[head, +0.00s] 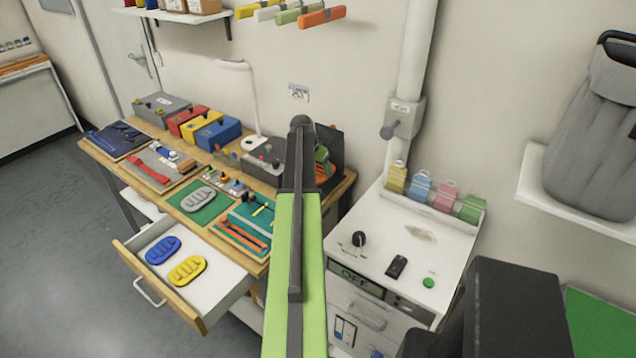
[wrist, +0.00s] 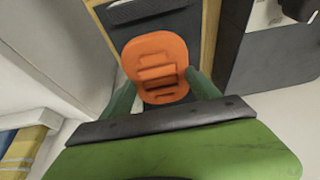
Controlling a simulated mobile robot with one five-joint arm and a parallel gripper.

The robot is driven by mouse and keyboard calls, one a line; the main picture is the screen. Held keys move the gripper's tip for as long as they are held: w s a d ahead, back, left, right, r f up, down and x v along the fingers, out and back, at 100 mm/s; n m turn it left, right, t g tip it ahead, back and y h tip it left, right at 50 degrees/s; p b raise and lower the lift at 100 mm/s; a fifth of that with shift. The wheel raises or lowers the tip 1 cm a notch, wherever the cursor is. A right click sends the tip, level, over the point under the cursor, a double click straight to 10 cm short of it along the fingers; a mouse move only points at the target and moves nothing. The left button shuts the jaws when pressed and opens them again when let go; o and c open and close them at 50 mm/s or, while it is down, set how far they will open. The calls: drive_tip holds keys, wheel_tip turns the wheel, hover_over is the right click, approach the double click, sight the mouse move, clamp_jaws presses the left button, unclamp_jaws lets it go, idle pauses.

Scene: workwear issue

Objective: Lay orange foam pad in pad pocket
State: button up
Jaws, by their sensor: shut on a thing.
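The orange foam pad (wrist: 157,62) is an oval with raised ribs. My gripper (wrist: 162,82) is shut on it, with a green finger on either side. In the head view the pad (head: 325,172) shows only in part behind my arm, near the right end of the workbench, and my gripper (head: 321,154) is mostly covered. A dark flat piece (wrist: 150,14) lies beyond the pad in the wrist view. I cannot tell whether it holds the pad pocket, or whether the pad touches it.
The workbench holds a grey pad on a green mat (head: 214,213), coloured boxes (head: 217,134) and tools. An open drawer (head: 200,300) with blue (head: 163,250) and yellow (head: 187,270) pads juts out at the front. A white cabinet (head: 400,225) stands right of the bench.

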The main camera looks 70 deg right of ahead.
drive_tip(key=shift+w+f, duration=0.1)
drive_tip(key=shift+w, duration=0.2)
wheel_tip(320, 180, down, 4)
drive_tip(key=b, duration=0.4)
drive_tip(key=shift+f, duration=0.2)
drive_tip(key=shift+r, duration=0.25)
drive_tip(key=shift+f, duration=0.25)
drive_tip(key=o, duration=1.4)
drive_tip(key=shift+r, duration=0.1)
drive_tip(key=shift+c, duration=0.2)
drive_tip(key=p+v, duration=1.1)
drive_tip(key=v, duration=0.1)
drive_tip(key=shift+s+d, duration=0.15)
drive_tip(key=shift+d, duration=0.05)
drive_tip(key=shift+a+r, duration=0.2)
drive_tip(key=shift+r, duration=0.05)
drive_tip(key=shift+f, duration=0.1)
